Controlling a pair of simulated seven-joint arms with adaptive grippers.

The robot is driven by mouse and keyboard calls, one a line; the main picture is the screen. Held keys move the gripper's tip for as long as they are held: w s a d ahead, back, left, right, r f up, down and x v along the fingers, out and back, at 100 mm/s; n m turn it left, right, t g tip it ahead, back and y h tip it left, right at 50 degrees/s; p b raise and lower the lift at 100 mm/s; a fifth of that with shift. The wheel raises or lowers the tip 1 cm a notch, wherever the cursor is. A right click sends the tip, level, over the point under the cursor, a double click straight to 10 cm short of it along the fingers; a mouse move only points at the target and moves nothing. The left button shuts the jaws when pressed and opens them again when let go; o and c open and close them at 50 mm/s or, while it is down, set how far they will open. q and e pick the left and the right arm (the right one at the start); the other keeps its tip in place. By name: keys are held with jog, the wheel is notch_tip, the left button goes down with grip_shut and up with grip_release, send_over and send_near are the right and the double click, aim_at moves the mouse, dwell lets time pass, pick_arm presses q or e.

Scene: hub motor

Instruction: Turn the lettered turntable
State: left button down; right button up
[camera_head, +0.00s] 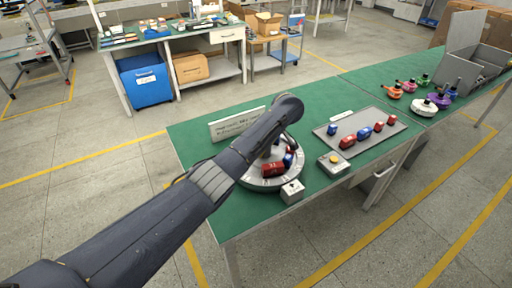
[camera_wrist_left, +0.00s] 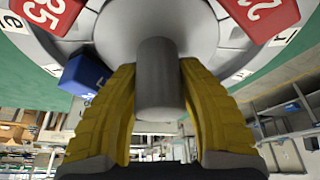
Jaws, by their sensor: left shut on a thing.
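The round grey turntable (camera_head: 248,181) stands on the green bench, partly hidden under my left arm in the head view. Its rim carries letter labels, such as one (camera_wrist_left: 238,76) in the left wrist view. A red block (camera_head: 273,169) and a blue block (camera_head: 288,159) sit on it. The wrist view shows a red block marked 35 (camera_wrist_left: 48,12), another red block (camera_wrist_left: 262,14) and a blue block (camera_wrist_left: 84,76). My left gripper (camera_wrist_left: 158,85) has its yellow fingers shut around the grey central post (camera_wrist_left: 155,60). The right gripper is not in view.
A sign (camera_head: 236,124) stands behind the turntable. A small grey box (camera_head: 292,191) and a box with a yellow button (camera_head: 333,163) are in front and right. A grey tray (camera_head: 385,142) holds several red and blue blocks. Coloured parts and a grey bin (camera_head: 462,74) are farther right.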

aim_at(272, 158)
pick_arm(q)
jog(key=shift+s+a+f, duration=0.1)
jog(key=shift+s+f, duration=0.05)
jog(key=shift+f, duration=0.15)
jog(key=c, duration=0.8)
grip_release()
jog(key=shift+r, duration=0.2)
jog(key=shift+d+r, duration=0.3)
jog(key=shift+r, duration=0.15)
jog(key=v, duration=1.1)
